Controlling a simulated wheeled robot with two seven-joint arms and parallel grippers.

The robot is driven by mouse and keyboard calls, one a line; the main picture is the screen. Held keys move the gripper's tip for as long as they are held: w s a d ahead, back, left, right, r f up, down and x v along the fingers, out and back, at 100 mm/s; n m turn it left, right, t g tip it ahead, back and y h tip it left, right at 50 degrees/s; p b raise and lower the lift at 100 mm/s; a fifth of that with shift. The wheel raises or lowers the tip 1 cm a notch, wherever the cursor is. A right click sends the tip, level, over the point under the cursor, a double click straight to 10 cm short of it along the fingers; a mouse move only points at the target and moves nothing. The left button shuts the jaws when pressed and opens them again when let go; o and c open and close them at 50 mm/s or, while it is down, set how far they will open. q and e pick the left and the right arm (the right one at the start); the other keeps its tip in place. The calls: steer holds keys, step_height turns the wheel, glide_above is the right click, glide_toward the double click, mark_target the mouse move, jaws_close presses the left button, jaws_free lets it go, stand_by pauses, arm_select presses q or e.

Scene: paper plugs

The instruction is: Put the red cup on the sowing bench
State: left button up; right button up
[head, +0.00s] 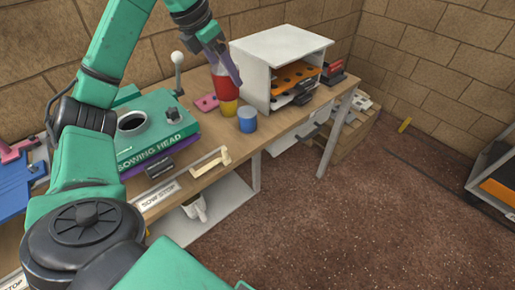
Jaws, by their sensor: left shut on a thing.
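My left gripper (227,72) reaches down over the back of the wooden sowing bench (277,120). Its purple fingers are shut on the red cup (223,88), which is upright and partly hidden by a finger. A yellow cup (229,108) shows directly below the red cup. I cannot tell whether the two touch. A blue cup (247,120) stands on the bench just in front and to the right. My right gripper is not in view.
The green sowing head (155,125) stands on the bench to the left, with a lever (178,70) behind it. A white open shelf (280,50) with orange trays stands close on the right. Bare bench top shows along the front right.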

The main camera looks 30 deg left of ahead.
arm_select(q)
steer(key=f+b, duration=0.3)
steer(key=f, duration=0.3)
steer(key=f+b, duration=0.3)
steer(key=f, duration=0.4)
steer(key=f+b, duration=0.2)
steer(key=f, duration=0.4)
steer(key=shift+s+a+f+b, duration=0.2)
steer(key=shift+a+f+b, duration=0.1)
steer(key=shift+a+b, duration=0.1)
steer(key=shift+w, duration=0.1)
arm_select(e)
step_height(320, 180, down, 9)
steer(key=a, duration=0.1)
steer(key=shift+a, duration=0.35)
